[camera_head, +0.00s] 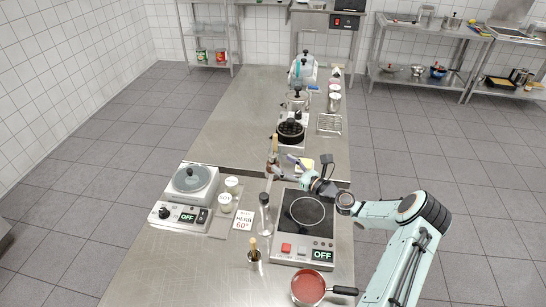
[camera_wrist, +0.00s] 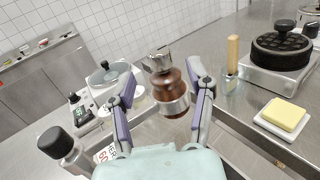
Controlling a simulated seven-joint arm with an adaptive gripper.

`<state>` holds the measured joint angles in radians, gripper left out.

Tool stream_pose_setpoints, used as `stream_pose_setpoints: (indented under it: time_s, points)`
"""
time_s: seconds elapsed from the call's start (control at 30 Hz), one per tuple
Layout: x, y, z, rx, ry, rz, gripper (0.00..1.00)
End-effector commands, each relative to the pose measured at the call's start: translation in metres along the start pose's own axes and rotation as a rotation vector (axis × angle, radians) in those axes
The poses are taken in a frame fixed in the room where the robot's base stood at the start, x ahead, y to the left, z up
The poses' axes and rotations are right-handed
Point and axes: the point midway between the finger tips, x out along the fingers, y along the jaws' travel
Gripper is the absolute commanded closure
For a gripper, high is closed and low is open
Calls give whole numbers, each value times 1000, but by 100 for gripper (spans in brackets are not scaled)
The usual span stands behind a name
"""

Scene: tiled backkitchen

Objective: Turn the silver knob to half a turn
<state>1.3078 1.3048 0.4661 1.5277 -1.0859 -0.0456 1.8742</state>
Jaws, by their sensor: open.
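A brown mill-like object (camera_wrist: 172,92) with a silver metal top (camera_wrist: 158,61) and a silver band shows between the spread fingers of my gripper (camera_wrist: 163,76) in the wrist view. The top is the only silver, knob-like part I can make out; I cannot tell for sure that it is the silver knob. In the head view the brown object (camera_head: 273,147) stands on the steel table, just left of my gripper (camera_head: 286,166). My gripper is open, one finger on each side of the object. I cannot tell whether either finger touches it.
A black-capped bottle (camera_head: 265,212) and a sign (camera_head: 243,220) stand in front. A butter dish (camera_wrist: 284,116), a waffle iron (camera_wrist: 278,70) and a wooden-handled tool (camera_wrist: 233,52) are close by.

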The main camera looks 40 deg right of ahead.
Motion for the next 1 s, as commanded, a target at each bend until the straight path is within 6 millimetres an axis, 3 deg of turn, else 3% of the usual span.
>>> stream_pose_setpoints:
  time_s: [0.23, 0.57, 0.6, 0.77, 1.0]
  points:
    - [38, 1, 0, 0, 0, 3, 46]
    - [46, 0, 0, 2, 1, 1, 46]
    - [46, 0, 0, 2, 1, 1, 49]
    - [45, 0, 0, 2, 1, 1, 100]
    - [46, 0, 0, 1, 1, -7, 100]
